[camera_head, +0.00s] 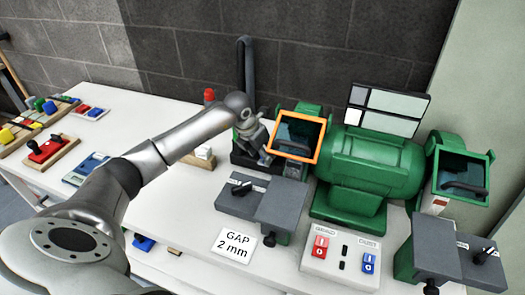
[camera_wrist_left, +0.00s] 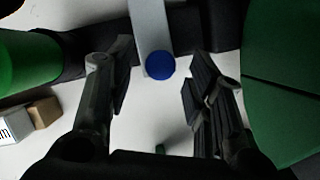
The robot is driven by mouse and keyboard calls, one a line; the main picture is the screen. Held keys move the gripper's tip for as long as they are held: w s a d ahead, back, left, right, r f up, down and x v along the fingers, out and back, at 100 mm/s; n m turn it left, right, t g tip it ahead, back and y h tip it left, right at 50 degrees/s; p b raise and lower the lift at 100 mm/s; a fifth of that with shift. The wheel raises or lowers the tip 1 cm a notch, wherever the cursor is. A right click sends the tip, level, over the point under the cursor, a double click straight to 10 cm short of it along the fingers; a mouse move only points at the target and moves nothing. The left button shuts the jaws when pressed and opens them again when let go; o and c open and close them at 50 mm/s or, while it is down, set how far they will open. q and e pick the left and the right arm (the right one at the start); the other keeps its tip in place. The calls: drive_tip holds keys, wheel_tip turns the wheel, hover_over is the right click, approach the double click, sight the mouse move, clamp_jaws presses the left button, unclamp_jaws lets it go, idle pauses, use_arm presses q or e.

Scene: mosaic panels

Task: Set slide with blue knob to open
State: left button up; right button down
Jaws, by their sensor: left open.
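The blue knob (camera_wrist_left: 160,64) shows in the left wrist view, round and seen end-on. It sits at the end of a light grey slide bar (camera_wrist_left: 150,25) that crosses a dark part. My left gripper (camera_wrist_left: 158,85) is open, with one finger on each side of the knob and a gap to both. In the head view my left gripper (camera_head: 260,142) is beside the orange-framed shield at the left end of the green grinder (camera_head: 370,165). The blue knob cannot be made out there. My right gripper is not in view.
A red knob (camera_head: 209,95) stands behind my left arm. A grey tool rest (camera_head: 280,205), a "GAP 2 mm" card (camera_head: 236,244) and a white switch panel (camera_head: 341,258) are in front of the grinder. Colored block boards (camera_head: 40,120) lie at far left.

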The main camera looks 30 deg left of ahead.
use_arm(q)
drive_tip(key=shift+w+f, duration=0.1)
drive_tip(key=shift+f, duration=0.2)
clamp_jaws()
